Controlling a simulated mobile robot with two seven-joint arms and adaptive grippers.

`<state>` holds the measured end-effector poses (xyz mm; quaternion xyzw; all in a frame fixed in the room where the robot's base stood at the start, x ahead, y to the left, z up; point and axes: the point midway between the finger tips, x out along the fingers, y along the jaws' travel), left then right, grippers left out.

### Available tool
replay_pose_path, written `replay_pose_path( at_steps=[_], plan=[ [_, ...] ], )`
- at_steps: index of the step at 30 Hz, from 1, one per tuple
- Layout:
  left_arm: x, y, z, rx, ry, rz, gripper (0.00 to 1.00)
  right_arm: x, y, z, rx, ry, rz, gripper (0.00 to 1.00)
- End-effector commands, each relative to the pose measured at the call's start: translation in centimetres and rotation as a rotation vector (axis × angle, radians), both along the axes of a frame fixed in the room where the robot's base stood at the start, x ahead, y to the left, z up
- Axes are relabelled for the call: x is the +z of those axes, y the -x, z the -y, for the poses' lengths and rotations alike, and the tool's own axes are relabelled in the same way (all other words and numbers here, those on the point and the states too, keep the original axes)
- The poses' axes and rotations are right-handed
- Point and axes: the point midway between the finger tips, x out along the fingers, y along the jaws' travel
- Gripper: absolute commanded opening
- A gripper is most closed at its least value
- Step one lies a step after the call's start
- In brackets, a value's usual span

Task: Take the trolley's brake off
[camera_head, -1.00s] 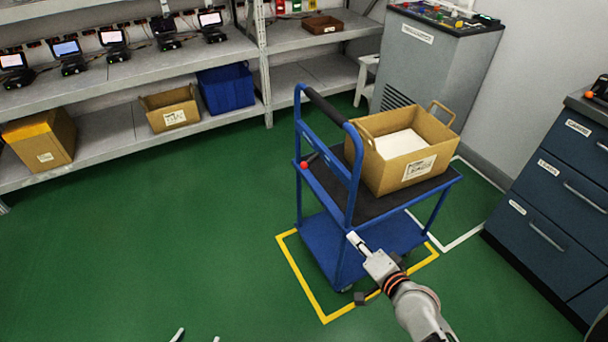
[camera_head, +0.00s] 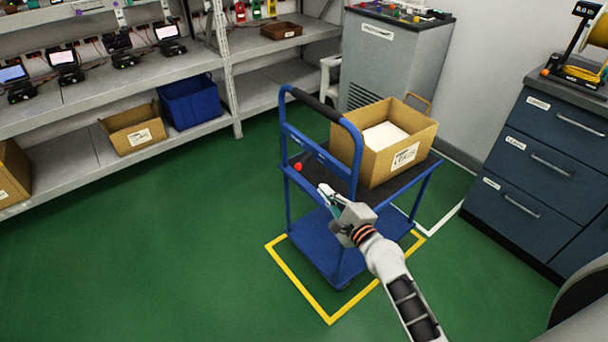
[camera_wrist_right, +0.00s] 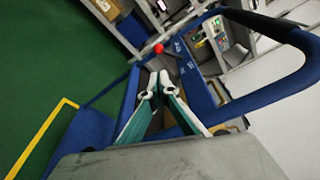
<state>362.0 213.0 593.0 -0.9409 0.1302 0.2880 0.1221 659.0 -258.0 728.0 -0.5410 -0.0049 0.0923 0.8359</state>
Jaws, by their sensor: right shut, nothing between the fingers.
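The blue trolley (camera_head: 318,252) stands inside a yellow floor outline, with a black-gripped push handle (camera_head: 316,104) on its left end. A red ball knob (camera_head: 298,167) on a dark lever sits at the handle end, beside the upper deck; it also shows in the right wrist view (camera_wrist_right: 158,48). My right gripper (camera_head: 324,190) is shut and empty, in front of the handle frame, to the right of and below the knob in the head view. In the wrist view its fingertips (camera_wrist_right: 160,80) point toward the knob, apart from it. My left gripper is not in view.
A cardboard box (camera_head: 368,162) with white contents rides on the trolley's upper deck. Shelving (camera_head: 110,75) with devices and boxes lines the back left. A grey cabinet (camera_head: 390,60) stands behind, blue drawers (camera_head: 530,170) at right. Green floor (camera_head: 170,240) left of the trolley is clear.

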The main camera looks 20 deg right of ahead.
Motion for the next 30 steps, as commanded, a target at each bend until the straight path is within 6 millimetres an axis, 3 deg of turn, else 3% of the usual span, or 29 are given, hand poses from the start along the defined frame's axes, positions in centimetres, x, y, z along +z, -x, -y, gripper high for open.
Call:
replay_pose_path(
  at_steps=[14,30],
  plan=[
    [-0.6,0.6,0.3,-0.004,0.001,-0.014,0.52,0.0,-0.5,0.0,-0.002,-0.01,0.001,0.0],
    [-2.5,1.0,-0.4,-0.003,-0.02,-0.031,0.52,-1.0,-8.2,-1.3,-0.001,-0.01,-0.001,0.0]
  ],
)
